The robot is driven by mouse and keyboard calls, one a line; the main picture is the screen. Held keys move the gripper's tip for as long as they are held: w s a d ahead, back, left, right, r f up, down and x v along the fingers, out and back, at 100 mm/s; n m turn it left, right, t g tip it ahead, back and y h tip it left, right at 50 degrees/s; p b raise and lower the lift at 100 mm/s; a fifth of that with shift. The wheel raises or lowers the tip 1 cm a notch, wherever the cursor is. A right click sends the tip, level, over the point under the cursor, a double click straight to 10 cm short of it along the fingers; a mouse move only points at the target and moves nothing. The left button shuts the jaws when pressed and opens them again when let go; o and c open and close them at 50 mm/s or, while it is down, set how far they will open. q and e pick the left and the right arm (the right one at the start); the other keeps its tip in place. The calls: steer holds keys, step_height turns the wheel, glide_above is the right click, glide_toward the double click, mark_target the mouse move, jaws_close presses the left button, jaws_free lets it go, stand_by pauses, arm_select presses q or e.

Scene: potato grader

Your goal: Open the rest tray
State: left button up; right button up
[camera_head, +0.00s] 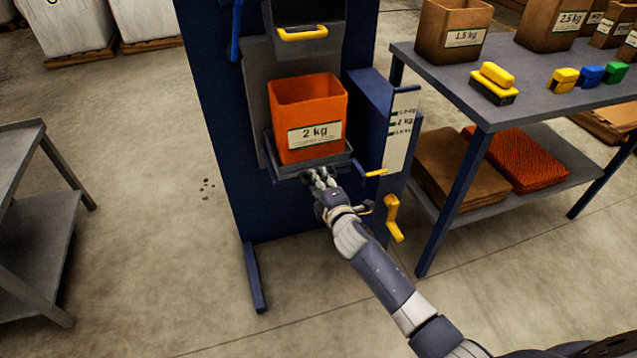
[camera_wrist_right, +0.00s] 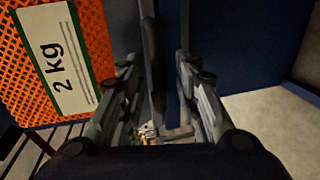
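The rest tray (camera_head: 290,168) is a grey shelf with a low rim on the front of the blue machine. An orange mesh bag labelled 2 kg (camera_head: 309,113) stands upright on it; it also shows at the left in the right wrist view (camera_wrist_right: 18,75). My right gripper (camera_head: 318,177) is at the tray's front edge, just below the bag. In the right wrist view its fingers (camera_wrist_right: 160,95) are apart, with a dark, thin edge or bar between them. I cannot tell whether they touch it. My left gripper is not in view.
A yellow handle (camera_head: 302,34) is above the bag. A small yellow lever (camera_head: 376,173) and a yellow crank (camera_head: 392,218) are right of the tray. A grey table (camera_head: 540,105) with bags stands at right, a grey cart (camera_head: 40,220) at left. Floor between is mostly clear.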

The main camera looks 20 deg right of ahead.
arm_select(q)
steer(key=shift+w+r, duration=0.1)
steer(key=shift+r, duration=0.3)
arm_select(e)
steer(key=shift+w+f, duration=0.1)
steer(key=shift+w, duration=0.3)
jaws_close()
steer(key=shift+s+a, duration=0.1)
steer(key=shift+s, duration=0.05)
